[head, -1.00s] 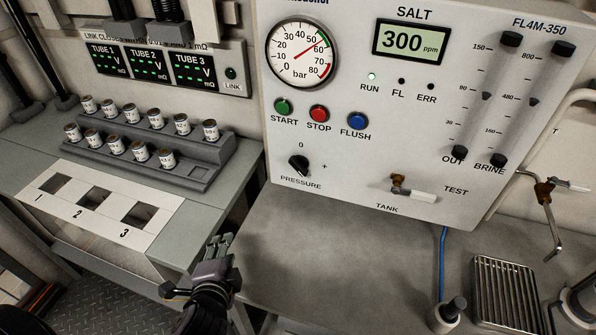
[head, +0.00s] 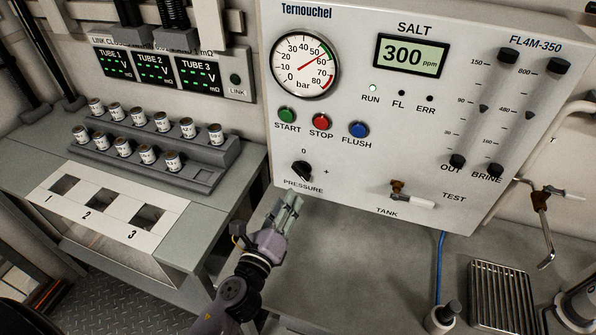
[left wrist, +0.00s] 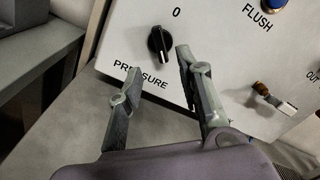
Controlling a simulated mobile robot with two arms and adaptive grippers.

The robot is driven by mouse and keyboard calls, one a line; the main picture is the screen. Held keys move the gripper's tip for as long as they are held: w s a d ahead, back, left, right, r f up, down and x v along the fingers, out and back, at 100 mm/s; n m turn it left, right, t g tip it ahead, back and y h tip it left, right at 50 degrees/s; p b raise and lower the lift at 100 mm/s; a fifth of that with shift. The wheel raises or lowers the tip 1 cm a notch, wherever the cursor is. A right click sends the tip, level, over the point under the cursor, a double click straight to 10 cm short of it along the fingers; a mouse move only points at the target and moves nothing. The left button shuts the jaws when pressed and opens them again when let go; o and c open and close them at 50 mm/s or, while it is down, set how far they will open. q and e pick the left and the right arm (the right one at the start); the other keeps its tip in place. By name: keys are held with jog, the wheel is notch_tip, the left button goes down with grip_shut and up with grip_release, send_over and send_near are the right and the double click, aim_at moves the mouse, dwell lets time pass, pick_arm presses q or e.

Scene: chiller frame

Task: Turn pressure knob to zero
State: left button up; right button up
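The black pressure knob (head: 302,170) is on the white panel (head: 370,165), below the START and STOP buttons, between the "0" and "PRESSURE" labels. It also shows in the left wrist view (left wrist: 160,44), with its pointer line toward the lower part, away from the "0". The pressure gauge (head: 304,63) has its red needle pointing up and right, around 50 bar. My left gripper (head: 293,203) is just below the knob in the head view, apart from it. In the left wrist view the left gripper (left wrist: 158,72) has its fingers spread and empty, with the knob beyond them. My right gripper is not in view.
A rack (head: 165,155) of small cans stands on the left bench. A tank valve lever (head: 412,201) sticks out of the panel to the right.

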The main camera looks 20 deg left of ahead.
aim_at(299, 175)
pick_arm(q)
jog(key=w+p, duration=0.1)
jog(key=w, duration=0.8)
jog(key=shift+w+d, duration=0.15)
jog(key=shift+w, duration=0.1)
jog(key=shift+c, duration=0.2)
grip_shut()
